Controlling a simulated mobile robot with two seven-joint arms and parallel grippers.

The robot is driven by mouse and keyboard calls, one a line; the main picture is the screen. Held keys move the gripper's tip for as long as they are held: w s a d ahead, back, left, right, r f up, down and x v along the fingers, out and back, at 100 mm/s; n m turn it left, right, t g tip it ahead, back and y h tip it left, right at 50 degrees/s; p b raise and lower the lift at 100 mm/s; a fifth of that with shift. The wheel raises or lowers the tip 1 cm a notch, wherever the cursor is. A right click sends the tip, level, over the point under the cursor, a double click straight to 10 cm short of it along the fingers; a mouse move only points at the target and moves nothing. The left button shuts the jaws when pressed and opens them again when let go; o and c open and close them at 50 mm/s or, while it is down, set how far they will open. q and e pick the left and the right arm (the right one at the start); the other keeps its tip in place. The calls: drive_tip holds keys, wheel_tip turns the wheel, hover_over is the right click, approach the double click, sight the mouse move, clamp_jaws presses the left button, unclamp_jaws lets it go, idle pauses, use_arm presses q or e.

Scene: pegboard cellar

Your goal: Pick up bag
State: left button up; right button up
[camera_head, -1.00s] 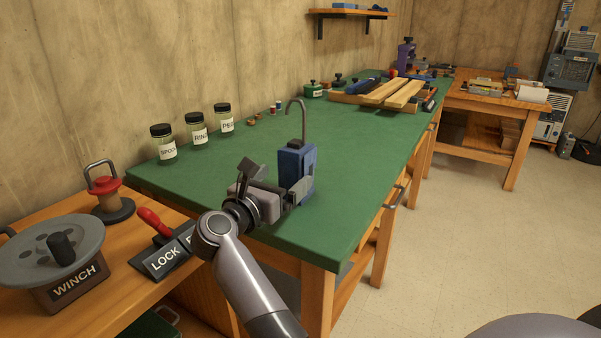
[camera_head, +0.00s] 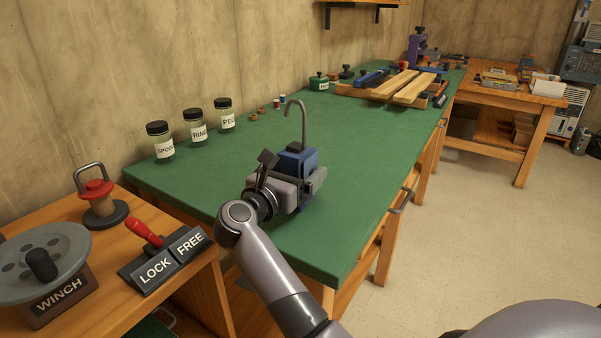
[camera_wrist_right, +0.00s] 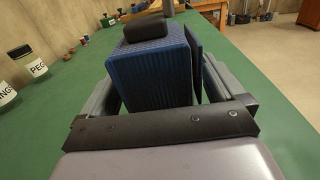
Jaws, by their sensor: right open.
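A blue, boxy, ribbed thing stands upright near the front end of the green bench top; it is the only thing in view that could be the bag (camera_head: 296,158). A tall grey hook rises at it. In the right wrist view the bag (camera_wrist_right: 155,68) shows a black piece on top. My right gripper (camera_head: 301,184) is open, with its fingers on either side of the bag. The wrist view shows a gap on the right; contact on the left is unclear. My left gripper is not in view.
Jars labelled SPOOL, RING and PEG (camera_head: 223,114) stand along the wall. A lower wooden bench holds a winch (camera_head: 45,265), a LOCK/FREE lever (camera_head: 150,238) and a red-topped post (camera_head: 97,195). Planks (camera_head: 390,84) lie farther back. The green bench top (camera_head: 350,150) is clear between.

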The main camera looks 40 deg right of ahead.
drive_tip(key=shift+d, duration=0.1)
drive_tip(key=shift+r, duration=0.1)
drive_tip(key=c, duration=1.2)
